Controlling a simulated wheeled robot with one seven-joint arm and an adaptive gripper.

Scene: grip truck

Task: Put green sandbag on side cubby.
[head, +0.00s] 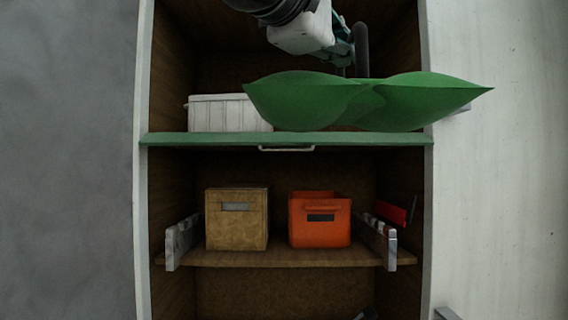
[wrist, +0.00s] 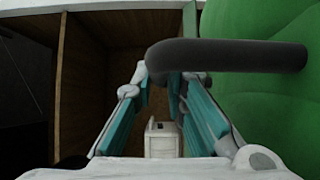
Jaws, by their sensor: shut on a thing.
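The green sandbag (head: 420,98) is a puffy two-lobed bag with a dark grey handle (head: 362,48). In the head view it hangs across the upper cubby, and its right end overlaps the right wall, so it is at least partly in front of the opening. My gripper (head: 346,60) is above the bag's middle, shut on its handle. The wrist view shows the handle (wrist: 230,55) across the teal fingers (wrist: 160,80) and the bag (wrist: 265,110) filling the right side. The upper cubby has a green front edge (head: 215,139). The exact finger contact is unclear.
A white slatted box (head: 225,113) stands at the left of the upper cubby, partly behind the bag. A tan box (head: 236,218) and an orange bin (head: 320,219) stand on the lower shelf (head: 280,259), between metal side brackets (head: 180,242). A red item (head: 391,212) is at the right.

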